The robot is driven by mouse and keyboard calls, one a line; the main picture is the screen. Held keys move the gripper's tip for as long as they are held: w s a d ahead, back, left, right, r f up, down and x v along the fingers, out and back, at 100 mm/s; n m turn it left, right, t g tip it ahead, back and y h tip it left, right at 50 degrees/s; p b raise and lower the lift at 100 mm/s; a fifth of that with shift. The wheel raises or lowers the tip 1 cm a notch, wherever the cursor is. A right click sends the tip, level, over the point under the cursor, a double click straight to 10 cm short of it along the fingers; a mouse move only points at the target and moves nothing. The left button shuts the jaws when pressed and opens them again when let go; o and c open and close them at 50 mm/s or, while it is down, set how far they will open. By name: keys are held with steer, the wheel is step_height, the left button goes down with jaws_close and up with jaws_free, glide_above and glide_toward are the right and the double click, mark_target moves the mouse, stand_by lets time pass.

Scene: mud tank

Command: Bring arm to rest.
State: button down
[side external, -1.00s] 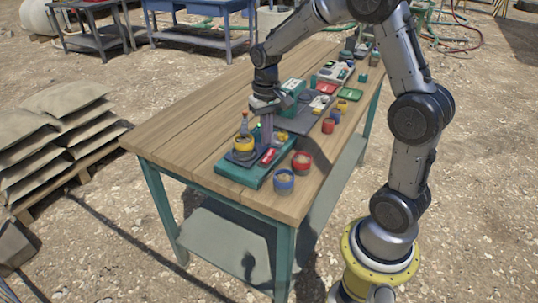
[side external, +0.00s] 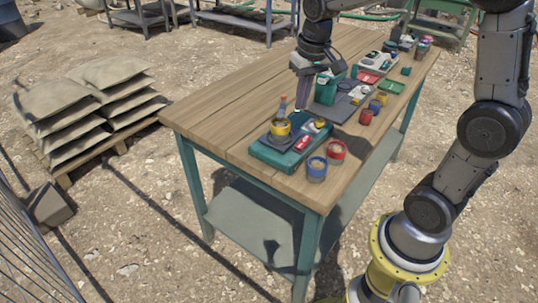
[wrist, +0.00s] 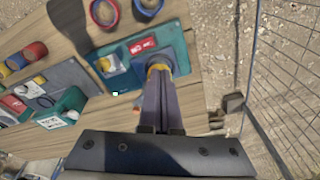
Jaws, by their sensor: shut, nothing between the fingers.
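My gripper (side external: 299,106) hangs above the near end of the wooden table, fingers together and pointing down, with nothing held. In the wrist view the closed fingers (wrist: 158,85) reach up the middle of the picture, and their tips overlap a yellow round part on the teal board. In the side view this teal board (side external: 268,158) lies on the table below the gripper, bearing a yellow ring (side external: 280,128) and a red piece (side external: 303,143). The fingertips look apart from the board.
A teal box (side external: 327,90), trays and more small cups line the table's right side. The wooden table (side external: 225,100) is bare on its left. Stacked sacks (side external: 90,100) and a wire fence (side external: 30,255) are left.

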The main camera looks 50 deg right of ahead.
steer(key=s+a+r+n+t, duration=0.25)
steer(key=s+a+r, duration=0.35)
steer(key=s, duration=0.3)
steer(key=s+a+f+n+t, duration=0.1)
steer(key=s+a+f+n, duration=0.1)
steer(key=s, duration=0.7)
steer(key=shift+s+f, duration=0.2)
steer(key=shift+f, duration=0.5)
